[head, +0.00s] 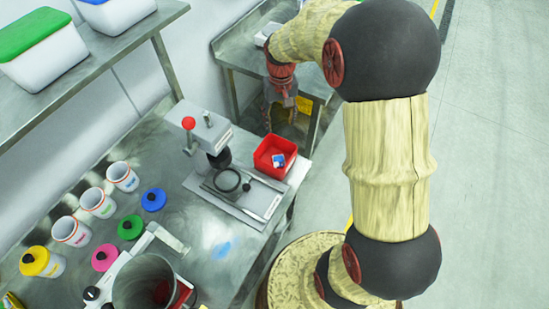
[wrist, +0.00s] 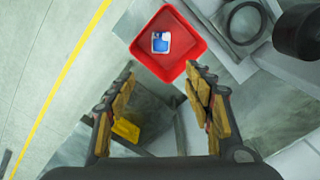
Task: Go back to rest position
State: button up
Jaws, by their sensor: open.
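My gripper (head: 280,112) hangs at the end of my raised arm in the head view, beyond the red bin. In the wrist view my gripper (wrist: 160,100) has its two padded fingers spread apart with nothing between them. The red bin (head: 262,160) stands on the metal table with a small blue and white item (head: 279,160) in it. In the wrist view the red bin (wrist: 137,47) lies past the fingertips, apart from them, and the blue and white item (wrist: 160,42) shows inside.
A press-like device (head: 187,124) with a red knob stands left of the bin. Several white cups (head: 122,177) and coloured lids (head: 153,200) are on the table, with a dark drum (head: 146,283) in front. A shelf with lidded boxes (head: 41,50) is upper left. Open floor (head: 490,150) lies right.

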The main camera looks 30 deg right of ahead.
dwell(0.4)
jog(key=s+a+r+t+b, duration=0.1)
jog(key=s+a+r+t, duration=0.1)
jog(key=s+r, duration=0.3)
jog(key=s+a+r+n+t+b, duration=0.1)
jog(key=s+a+r, duration=0.4)
jog(key=s, duration=0.5)
jog(key=s+a+r+n+t+b, duration=0.1)
jog(key=s+a+r+t, duration=0.1)
jog(key=s+r, duration=0.3)
jog(key=s+a, duration=0.1)
jog(key=s, duration=0.1)
jog(key=shift+s+a+t+b, duration=0.3)
jog(key=shift+s+b, duration=0.05)
jog(key=shift+b, duration=0.05)
jog(key=shift+c, duration=1.1)
